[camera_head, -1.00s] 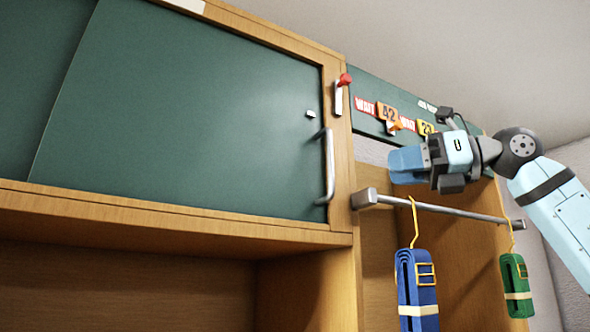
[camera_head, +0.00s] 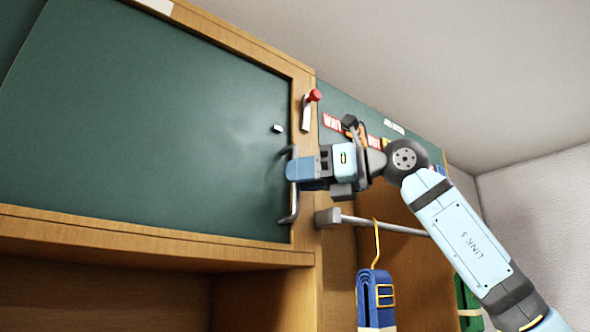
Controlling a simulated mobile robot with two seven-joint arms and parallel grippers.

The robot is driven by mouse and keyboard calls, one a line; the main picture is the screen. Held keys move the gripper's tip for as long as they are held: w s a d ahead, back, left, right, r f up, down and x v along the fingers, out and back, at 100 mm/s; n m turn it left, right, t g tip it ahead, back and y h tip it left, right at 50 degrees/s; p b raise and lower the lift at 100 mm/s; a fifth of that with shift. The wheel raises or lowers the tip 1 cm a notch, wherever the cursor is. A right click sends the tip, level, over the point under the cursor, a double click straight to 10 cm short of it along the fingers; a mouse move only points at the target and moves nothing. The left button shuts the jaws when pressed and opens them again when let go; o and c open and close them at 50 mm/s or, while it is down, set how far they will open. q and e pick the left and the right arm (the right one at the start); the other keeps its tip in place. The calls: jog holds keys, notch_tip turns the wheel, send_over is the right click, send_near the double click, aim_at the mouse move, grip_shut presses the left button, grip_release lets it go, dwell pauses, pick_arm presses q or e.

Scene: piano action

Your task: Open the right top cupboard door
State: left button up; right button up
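The right top cupboard door (camera_head: 150,110) is a dark green panel in a wooden frame, and it is closed. Its silver bar handle (camera_head: 294,209) stands upright near the door's right edge. My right gripper (camera_head: 292,170) is at the handle, with its blue fingers pointing left and overlapping the handle's middle. The fingers hide that part of the handle, so I cannot tell whether they are open or shut around it. My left gripper is not in view.
A red-knobbed latch (camera_head: 314,96) is on the wooden frame right of the door. A metal rail (camera_head: 392,224) below my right arm carries a blue strap bundle (camera_head: 374,298) and a green one (camera_head: 466,298). Bare wall lies to the right.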

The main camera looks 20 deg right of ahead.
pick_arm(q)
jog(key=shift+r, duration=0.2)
pick_arm(e)
jog(key=shift+w+a, duration=0.4)
jog(key=shift+a, duration=0.2)
grip_shut()
